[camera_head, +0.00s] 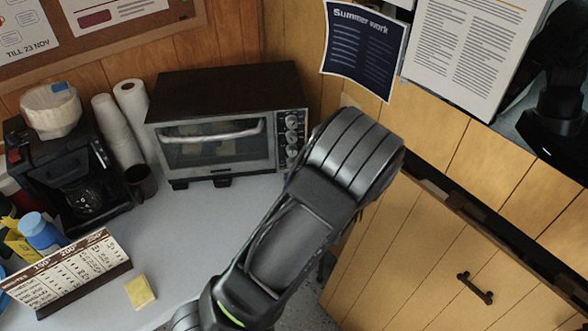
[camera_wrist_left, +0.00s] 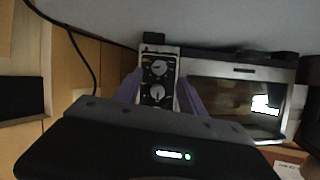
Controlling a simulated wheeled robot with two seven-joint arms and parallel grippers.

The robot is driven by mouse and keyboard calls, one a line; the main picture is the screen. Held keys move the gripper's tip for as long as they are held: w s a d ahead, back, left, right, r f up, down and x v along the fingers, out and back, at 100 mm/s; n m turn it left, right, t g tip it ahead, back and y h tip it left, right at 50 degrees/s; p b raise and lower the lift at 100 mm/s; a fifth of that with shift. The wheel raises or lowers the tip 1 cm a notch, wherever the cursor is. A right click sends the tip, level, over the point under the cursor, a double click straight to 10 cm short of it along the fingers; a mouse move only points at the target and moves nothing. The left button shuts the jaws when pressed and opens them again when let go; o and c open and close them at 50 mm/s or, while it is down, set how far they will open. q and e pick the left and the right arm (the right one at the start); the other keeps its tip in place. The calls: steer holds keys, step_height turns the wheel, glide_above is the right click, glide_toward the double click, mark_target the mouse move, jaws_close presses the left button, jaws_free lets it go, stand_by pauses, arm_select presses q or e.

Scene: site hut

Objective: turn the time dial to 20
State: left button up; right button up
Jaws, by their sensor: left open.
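The toaster oven (camera_head: 225,125) stands at the back of the counter, dark on top with a glass door. Its control panel, at the right end of its front, carries a column of round silver dials (camera_head: 292,121). In the left wrist view the oven appears upside down, with two dials (camera_wrist_left: 158,68) clear; I cannot read which one is the time dial or its setting. My left gripper (camera_wrist_left: 160,78) is open, its two purple fingers on either side of the panel's dials. Contact cannot be told. In the head view my arm hides this gripper and the panel's lower part.
Wooden cabinet doors (camera_head: 430,265) are at right. The counter before the oven is clear.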

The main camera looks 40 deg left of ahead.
mark_target(293, 167)
arm_select(q)
steer(key=x, duration=0.6)
steer(key=shift+w+a+f, duration=0.15)
steer(key=shift+w, duration=0.05)
steer(key=shift+c, duration=0.6)
jaws_close()
